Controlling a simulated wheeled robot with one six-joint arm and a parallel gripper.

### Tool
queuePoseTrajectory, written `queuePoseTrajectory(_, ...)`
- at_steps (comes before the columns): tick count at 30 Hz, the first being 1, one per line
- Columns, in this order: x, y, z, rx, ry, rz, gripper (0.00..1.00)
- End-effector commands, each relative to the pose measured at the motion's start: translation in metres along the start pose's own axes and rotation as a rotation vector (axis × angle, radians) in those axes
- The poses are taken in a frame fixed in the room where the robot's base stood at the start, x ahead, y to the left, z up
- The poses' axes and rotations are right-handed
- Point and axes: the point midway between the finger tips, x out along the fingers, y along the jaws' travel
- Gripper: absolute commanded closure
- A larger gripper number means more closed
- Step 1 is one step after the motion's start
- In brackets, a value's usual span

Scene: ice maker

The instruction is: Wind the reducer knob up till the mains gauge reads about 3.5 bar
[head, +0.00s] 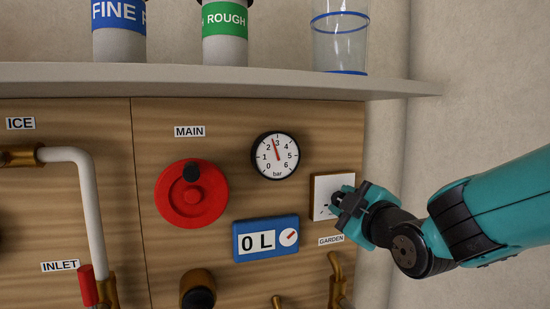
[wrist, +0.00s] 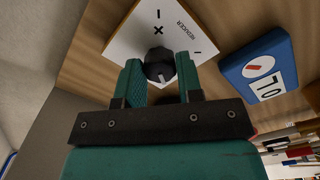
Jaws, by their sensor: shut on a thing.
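The reducer knob (wrist: 158,66) is dark and faceted with a pale mark on its face. It sits on a white plate (wrist: 190,25) lettered REDUCER. My gripper (wrist: 159,72) is shut on the knob, one teal finger on each side. In the head view my gripper (head: 342,203) hides most of the knob in front of the white plate (head: 321,194) at the board's right edge. The round mains gauge (head: 275,155) has a red needle between 2 and 3 bar, nearer 3.
A red MAIN handwheel (head: 192,210) and a blue 0 L meter (head: 266,240) are left of the plate. A brass GARDEN pipe (head: 338,282) is below. A shelf (head: 220,79) with FINE and ROUGH canisters and a clear cylinder overhangs the board.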

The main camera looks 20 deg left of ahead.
Motion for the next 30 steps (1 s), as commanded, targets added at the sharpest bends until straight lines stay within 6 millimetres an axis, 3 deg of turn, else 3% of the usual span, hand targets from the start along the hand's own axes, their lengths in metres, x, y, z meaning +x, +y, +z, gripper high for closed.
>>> queuePoseTrajectory(30,-0.0003,-0.0023,0.0014,0.130,-0.002,-0.004,0.83)
